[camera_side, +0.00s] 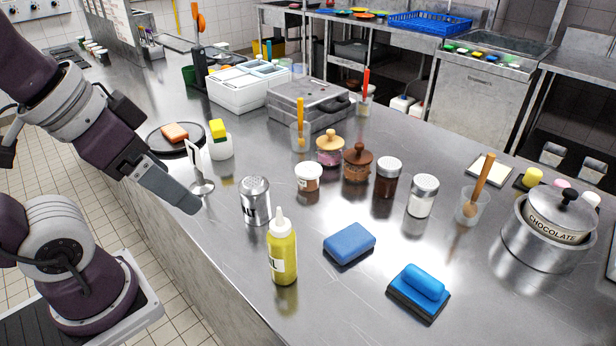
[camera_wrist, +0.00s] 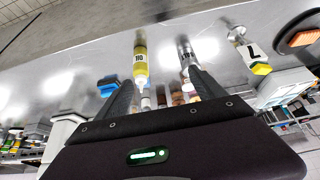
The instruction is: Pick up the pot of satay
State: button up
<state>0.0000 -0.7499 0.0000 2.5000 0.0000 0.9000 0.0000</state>
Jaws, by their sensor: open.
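No label reading satay is legible. Several small containers could be the pot: a white-lidded tub with orange-brown contents (camera_side: 308,178), a jar of brown contents with a dark brown knobbed lid (camera_side: 357,165), and a jar of pinkish contents with a light wooden lid (camera_side: 329,151). They stand upright, close together mid-counter. My gripper (camera_side: 188,205) is over the counter's left edge, apart from them, left of the metal shaker. In the wrist view my gripper (camera_wrist: 160,97) shows two spread fingers with nothing held; small containers appear beyond them, partly hidden by the gripper body.
A metal shaker (camera_side: 255,202) and yellow squeeze bottle (camera_side: 283,250) stand between my gripper and the containers. Right are a dark-filled shaker (camera_side: 387,178), a white-filled shaker (camera_side: 422,196) and a chocolate pot (camera_side: 558,218). A blue sponge (camera_side: 349,243) lies in front.

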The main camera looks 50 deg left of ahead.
jog(key=w+a+r+n+g, duration=0.1)
jog(key=w+r+n, duration=0.25)
jog(key=w, duration=0.65)
jog(key=n+g, duration=0.5)
jog(key=n, duration=0.9)
send_over(308, 168)
jog(key=f, duration=1.7)
jog(key=shift+w+a+f, duration=0.2)
jog(key=shift+a+f, duration=0.1)
jog(key=f, duration=0.6)
jog(key=shift+s+d+f, duration=0.25)
jog(key=shift+d, duration=0.05)
jog(key=shift+f, duration=0.3)
jog(key=c, duration=1.4)
